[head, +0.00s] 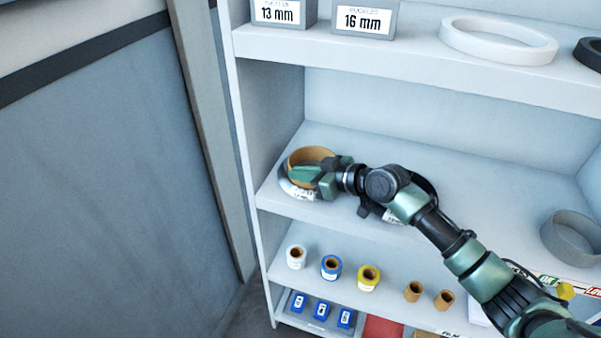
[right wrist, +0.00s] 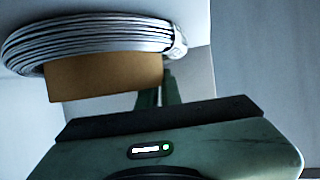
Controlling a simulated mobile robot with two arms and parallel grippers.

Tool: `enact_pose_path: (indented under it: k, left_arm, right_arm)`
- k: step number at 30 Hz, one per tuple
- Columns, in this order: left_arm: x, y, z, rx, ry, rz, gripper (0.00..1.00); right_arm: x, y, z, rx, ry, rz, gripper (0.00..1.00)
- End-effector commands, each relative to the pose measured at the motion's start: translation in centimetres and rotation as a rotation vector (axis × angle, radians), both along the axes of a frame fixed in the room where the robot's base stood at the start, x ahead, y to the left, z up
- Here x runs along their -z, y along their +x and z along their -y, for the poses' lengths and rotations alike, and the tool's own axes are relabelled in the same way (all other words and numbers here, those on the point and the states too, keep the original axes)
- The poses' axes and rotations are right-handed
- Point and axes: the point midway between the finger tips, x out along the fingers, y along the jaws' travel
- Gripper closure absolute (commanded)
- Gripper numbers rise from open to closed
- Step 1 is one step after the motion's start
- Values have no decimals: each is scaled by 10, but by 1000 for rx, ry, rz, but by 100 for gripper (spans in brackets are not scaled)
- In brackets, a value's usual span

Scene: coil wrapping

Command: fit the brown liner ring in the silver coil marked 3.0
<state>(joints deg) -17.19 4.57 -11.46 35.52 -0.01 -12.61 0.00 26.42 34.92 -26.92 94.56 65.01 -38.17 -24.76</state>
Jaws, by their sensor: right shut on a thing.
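The brown liner ring (head: 300,157) is at the left end of the middle shelf, at the silver coil (head: 290,190). The coil lies flat and bears a white label too small to read. My right gripper (head: 312,176) is shut on the ring's near side and covers part of it and of the coil. In the right wrist view the ring (right wrist: 105,77) stands out from the silver coil (right wrist: 60,42); its far edge is hidden, and I cannot tell how deep it sits. My left gripper is not in view.
The middle shelf (head: 480,200) is clear in its centre. Another coil shows partly behind my right arm, and a grey ring (head: 572,240) stands at the right. The shelf above holds size blocks (head: 364,20) and a white ring (head: 498,55); small rolls (head: 331,267) stand below.

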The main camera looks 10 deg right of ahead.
Motion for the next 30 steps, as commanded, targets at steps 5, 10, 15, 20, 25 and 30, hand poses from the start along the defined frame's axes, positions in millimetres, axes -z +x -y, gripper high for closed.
enact_pose_path:
  k: [5,10,15,20,25,30]
  left_arm:
    - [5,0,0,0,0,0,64]
    - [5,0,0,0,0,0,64]
    - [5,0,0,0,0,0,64]
    - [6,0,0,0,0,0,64]
    - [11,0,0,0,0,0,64]
    - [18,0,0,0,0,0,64]
  right_arm:
    - [6,0,0,0,0,0,100]
    - [6,0,0,0,0,0,70]
    - [6,0,0,0,0,0,69]
    - [6,-1,1,0,-1,-1,69]
    - [1,-13,12,1,-3,1,69]
    - [-9,-34,30,1,-4,1,69]
